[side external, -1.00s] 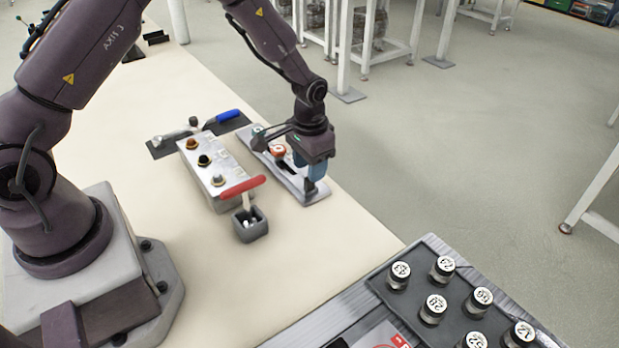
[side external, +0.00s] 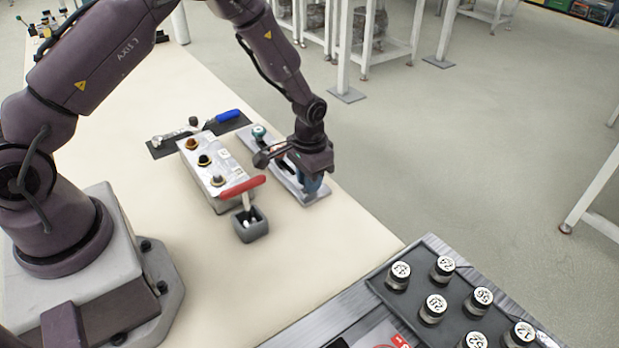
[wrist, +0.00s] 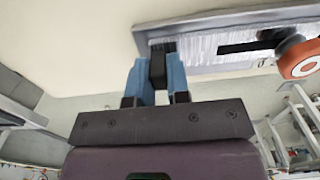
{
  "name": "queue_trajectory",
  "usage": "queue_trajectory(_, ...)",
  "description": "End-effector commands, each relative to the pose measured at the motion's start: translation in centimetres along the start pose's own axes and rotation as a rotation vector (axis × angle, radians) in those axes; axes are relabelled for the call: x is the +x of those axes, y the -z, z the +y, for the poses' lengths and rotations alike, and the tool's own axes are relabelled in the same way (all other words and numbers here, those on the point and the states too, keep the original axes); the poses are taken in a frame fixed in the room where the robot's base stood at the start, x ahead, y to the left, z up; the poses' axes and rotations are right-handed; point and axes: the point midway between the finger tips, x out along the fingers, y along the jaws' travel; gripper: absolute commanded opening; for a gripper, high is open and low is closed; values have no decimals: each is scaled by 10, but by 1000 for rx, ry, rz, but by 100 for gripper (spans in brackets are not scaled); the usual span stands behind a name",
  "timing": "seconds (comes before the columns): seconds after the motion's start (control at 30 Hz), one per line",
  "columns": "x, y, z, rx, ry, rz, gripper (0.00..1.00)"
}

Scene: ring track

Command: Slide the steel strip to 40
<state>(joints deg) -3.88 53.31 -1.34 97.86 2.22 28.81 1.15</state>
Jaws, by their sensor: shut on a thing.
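The steel strip (wrist: 205,50), brushed and bright, lies in a long grey frame on the bench. It has a dark slot, and a small black upright tab (wrist: 157,66) stands at its near end. My gripper (wrist: 157,72) has blue fingers, one on each side of this tab, and is shut on it. In the side external view my gripper (side external: 308,187) is low over the near end of the grey frame (side external: 315,195). An orange knob with a white ring (wrist: 300,58) sits over the slot. No 40 mark or scale can be read, and the wrist hides part of the frame.
A metal box with several knobs (side external: 207,165) stands close left of the frame. A red-handled lever on a grey block (side external: 250,225) is in front of it. A blue-handled tool (side external: 227,116) lies behind. A tray of numbered cylinders (side external: 430,262) is at lower right.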

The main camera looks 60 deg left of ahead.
Motion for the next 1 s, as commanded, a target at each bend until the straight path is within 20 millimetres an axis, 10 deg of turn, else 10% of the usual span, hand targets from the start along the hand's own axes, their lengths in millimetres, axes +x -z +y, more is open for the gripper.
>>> queue_trajectory(0.57, 0, -1, -40, 0, 1, -2, 0)
queue_trajectory(0.6, 0, -1, -40, 0, 1, -2, 26)
queue_trajectory(0.67, 0, 0, -40, 0, 0, -2, 40)
queue_trajectory(1.0, -3, 0, -40, 0, 0, 0, 43)
